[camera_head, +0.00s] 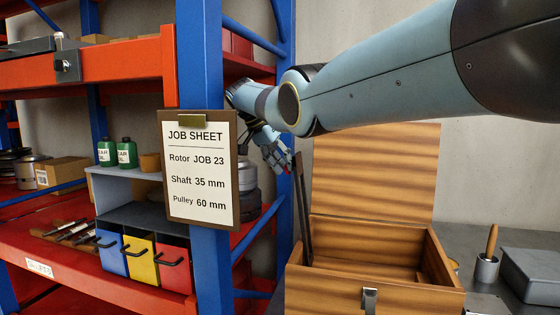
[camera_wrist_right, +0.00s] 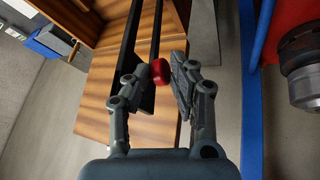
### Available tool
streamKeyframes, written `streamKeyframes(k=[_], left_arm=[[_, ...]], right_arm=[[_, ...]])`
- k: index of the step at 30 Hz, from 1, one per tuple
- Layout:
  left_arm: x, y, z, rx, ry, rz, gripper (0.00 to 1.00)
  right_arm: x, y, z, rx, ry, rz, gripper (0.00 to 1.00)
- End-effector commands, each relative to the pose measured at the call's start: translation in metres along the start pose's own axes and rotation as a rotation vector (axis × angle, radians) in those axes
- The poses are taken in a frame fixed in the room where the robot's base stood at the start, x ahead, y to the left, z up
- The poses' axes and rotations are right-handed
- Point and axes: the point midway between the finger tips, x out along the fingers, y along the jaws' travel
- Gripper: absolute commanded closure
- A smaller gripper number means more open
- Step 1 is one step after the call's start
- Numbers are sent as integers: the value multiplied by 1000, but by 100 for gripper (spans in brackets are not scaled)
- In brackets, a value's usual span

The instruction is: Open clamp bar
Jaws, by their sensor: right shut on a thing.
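My right gripper (camera_head: 284,162) reaches in from the right, in front of the shelf rack and above the left side of an open wooden chest (camera_head: 375,278). In the right wrist view its fingers (camera_wrist_right: 160,82) are closed on a small red knob (camera_wrist_right: 160,72). A dark clamp bar (camera_head: 303,210) stands steeply, slightly tilted, from the gripper down to the chest's left side. In the wrist view dark bars (camera_wrist_right: 129,55) run beside the knob; the exact join between knob and bar is hard to see. My left gripper is out of view.
The chest lid (camera_head: 378,170) stands raised at the back. A blue rack post (camera_head: 210,262) with a job sheet (camera_head: 198,170) is close to the left of the arm. A cup with a wooden handle (camera_head: 487,266) and a grey case (camera_head: 532,272) stand right of the chest.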

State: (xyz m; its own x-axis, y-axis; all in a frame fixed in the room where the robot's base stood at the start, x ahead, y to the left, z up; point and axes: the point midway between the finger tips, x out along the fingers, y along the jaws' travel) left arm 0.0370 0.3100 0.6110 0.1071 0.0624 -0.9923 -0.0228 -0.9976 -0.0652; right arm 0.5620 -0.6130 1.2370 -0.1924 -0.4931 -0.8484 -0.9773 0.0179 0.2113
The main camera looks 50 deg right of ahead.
Motion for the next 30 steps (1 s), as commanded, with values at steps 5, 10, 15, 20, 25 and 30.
streamKeyframes(k=[5, 10, 15, 20, 25, 30], left_arm=[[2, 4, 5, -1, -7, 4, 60], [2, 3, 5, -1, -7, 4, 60], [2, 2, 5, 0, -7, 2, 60], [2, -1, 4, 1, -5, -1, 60], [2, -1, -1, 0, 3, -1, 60], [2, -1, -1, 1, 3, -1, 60]], right_arm=[[18, 1, 15, -18, -21, 21, 100], [18, 0, 16, -19, -20, 19, 100], [18, 0, 16, -20, -20, 18, 74], [18, 0, 16, -20, -20, 20, 53], [17, 1, 16, -20, -21, 21, 47], [17, 1, 16, -19, -22, 22, 47]])
